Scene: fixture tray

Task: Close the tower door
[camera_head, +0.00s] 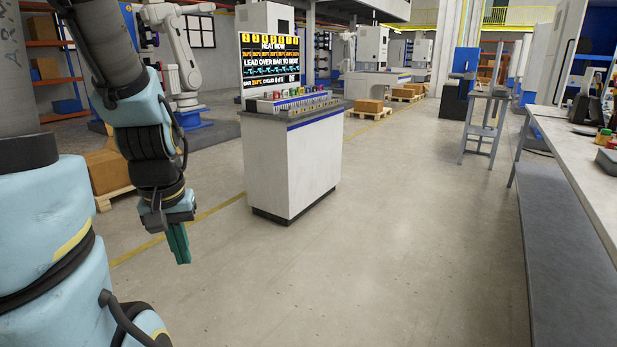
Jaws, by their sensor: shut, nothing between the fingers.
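My gripper (180,245) hangs at the lower left in the head view, over bare floor. Its green fingers point down, are shut together and hold nothing. It is apart from everything around it. I cannot make out a tower door in this view. A tall pale cabinet-like thing (556,50) stands at the upper right edge, partly cut off, and a white machine (371,47) stands at the back. I cannot tell whether either is the tower or whether any door stands open.
A white counter (290,170) with a lit display board (270,60) and small parts on top stands ahead. A long workbench (585,165) runs along the right side, a grey stand (484,125) beyond it. Boxes on pallets lie farther back. The middle floor is clear.

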